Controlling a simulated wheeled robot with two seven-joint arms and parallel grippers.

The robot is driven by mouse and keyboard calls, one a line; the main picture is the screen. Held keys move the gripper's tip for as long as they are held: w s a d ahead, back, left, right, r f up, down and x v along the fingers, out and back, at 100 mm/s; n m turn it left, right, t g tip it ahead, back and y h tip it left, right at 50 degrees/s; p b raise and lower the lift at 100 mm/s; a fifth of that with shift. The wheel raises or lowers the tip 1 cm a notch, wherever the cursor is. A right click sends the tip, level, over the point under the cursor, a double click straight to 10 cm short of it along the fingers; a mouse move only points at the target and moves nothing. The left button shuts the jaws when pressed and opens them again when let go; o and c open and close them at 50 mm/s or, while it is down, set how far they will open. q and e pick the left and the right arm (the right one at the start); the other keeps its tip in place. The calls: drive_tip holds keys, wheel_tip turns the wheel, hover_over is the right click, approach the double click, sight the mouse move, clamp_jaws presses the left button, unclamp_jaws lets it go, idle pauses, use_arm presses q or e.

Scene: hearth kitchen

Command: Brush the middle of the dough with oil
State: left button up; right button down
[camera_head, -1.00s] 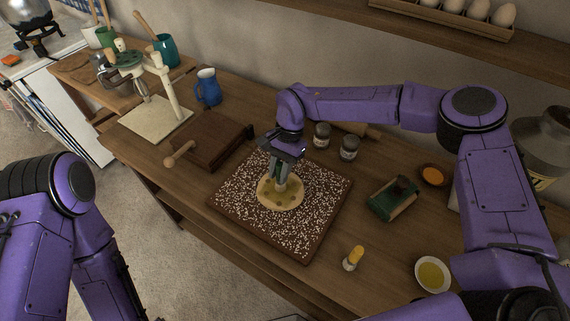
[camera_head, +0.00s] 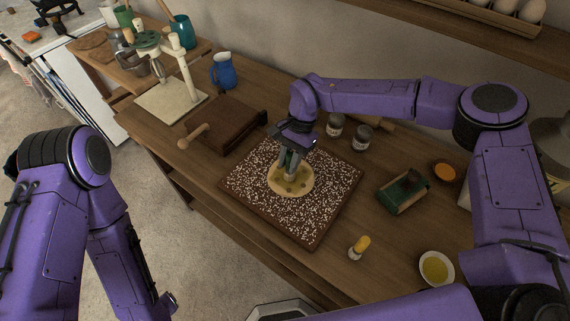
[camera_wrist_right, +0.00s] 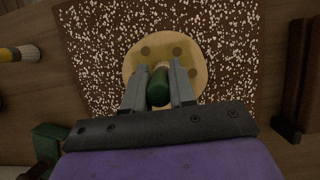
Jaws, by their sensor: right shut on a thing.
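The round pale dough (camera_head: 302,187) lies on a dark, white-flecked board (camera_head: 245,190) and has several darker round spots on it. My right gripper (camera_head: 289,168) is above the dough's middle, pointing down. It is shut on a green-handled tool (camera_wrist_right: 158,88) with a paler end toward the dough. The tool's tip is hidden, so I cannot tell whether it touches the dough. A bowl of yellow oil (camera_head: 436,268) stands at the right front. A yellow-handled brush (camera_head: 360,246) is at the board's right front. My left arm shows at the left, but its gripper fingers do not.
Two jars (camera_head: 361,138) stand behind the board. A green-and-wood block (camera_head: 403,192) and an orange-filled bowl (camera_head: 444,172) are to its right. The table between board and oil bowl is mostly clear.

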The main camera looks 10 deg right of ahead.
drive_tip(key=shift+w+d, duration=1.55)
drive_tip(key=shift+w, duration=0.15)
drive_tip(key=shift+s+a, duration=2.65)
drive_tip(key=shift+s, duration=0.15)
drive_tip(key=shift+w+a+b, duration=0.4)
drive_tip(key=shift+w+a, duration=0.75)
drive_tip(key=shift+w+d, duration=2.65)
drive_tip(key=shift+w, duration=0.1)
drive_tip(key=shift+b, duration=0.35)
drive_tip(key=shift+s+a, duration=2.6)
drive_tip(key=shift+s, duration=0.25)
drive_tip(key=shift+r+p, duration=0.1)
drive_tip(key=shift+p, duration=0.25)
drive_tip(key=shift+w+d, duration=1.3)
drive_tip(key=shift+w, duration=0.15)
drive_tip(key=shift+w+d, duration=1.3)
drive_tip(key=shift+w, duration=0.1)
